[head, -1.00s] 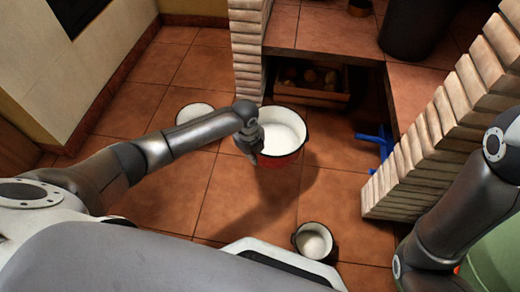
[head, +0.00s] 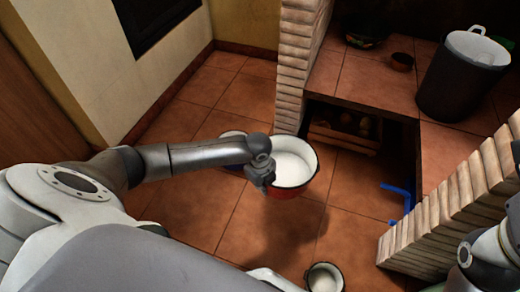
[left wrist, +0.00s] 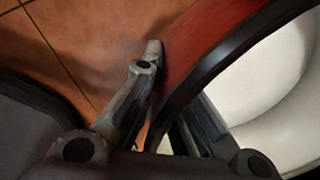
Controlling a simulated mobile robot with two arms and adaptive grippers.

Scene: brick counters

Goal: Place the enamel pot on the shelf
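The red enamel pot (head: 305,188) with a white inside and dark rim hangs in front of the brick pillar, with a shadow on the floor below it. My left gripper (head: 269,186) is at its left side. In the left wrist view, its fingers (left wrist: 180,90) straddle the pot's rim (left wrist: 220,60), one outside and one inside, and are shut on the wall. The tiled brick counter (head: 375,80) stands behind the pot. I cannot pick out a separate shelf. My right gripper is out of view; only part of that arm shows at the lower right.
A small white-lined pot (head: 325,280) stands on the floor near me. Another pot (head: 233,136) is partly hidden behind my left arm. A crate (head: 342,138) and a blue object (head: 397,194) are by the counter's opening. A dark bin (head: 462,85) and small bowl (head: 402,62) stand on top.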

